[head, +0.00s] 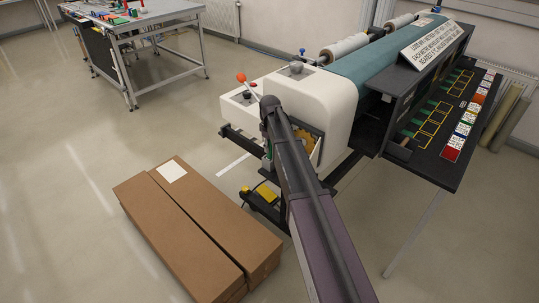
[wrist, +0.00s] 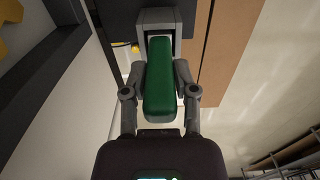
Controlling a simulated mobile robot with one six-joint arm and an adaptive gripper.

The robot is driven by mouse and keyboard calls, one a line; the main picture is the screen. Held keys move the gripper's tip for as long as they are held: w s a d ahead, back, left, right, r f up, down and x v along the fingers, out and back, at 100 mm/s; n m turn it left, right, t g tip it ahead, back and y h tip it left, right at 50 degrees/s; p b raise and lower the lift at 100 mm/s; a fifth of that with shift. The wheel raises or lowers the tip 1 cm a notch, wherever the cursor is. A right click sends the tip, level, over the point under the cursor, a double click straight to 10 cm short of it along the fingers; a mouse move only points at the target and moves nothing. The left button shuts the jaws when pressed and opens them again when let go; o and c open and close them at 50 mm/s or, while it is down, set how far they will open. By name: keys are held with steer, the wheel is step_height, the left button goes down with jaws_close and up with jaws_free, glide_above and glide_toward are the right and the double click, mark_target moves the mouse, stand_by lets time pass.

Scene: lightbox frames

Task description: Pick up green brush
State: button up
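In the wrist view a long green brush (wrist: 160,85) lies between the two grey fingers of my gripper (wrist: 160,75). The fingers press against its sides, one on the left and one on the right. A grey block-shaped part (wrist: 158,17) shows at the far end of the green body; I cannot tell whether it belongs to the brush. In the head view my arm hides most of my gripper, and only a small patch of green (head: 268,163) shows beside the arm's end, in front of the white machine.
The white machine (head: 335,100) with a teal roller stands close by my arm. A dark sloped panel (head: 440,125) with colored labels is on its right. Two long cardboard boxes (head: 200,225) lie on the floor at left. A table (head: 135,15) with small items stands far left. Open floor lies between.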

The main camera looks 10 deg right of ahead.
jaws_close()
steer(key=shift+r, duration=0.15)
step_height(320, 180, up, 10)
steer(key=p, duration=1)
steer(key=shift+s+f, duration=0.15)
steer(key=shift+f, duration=0.05)
stand_by(0.8)
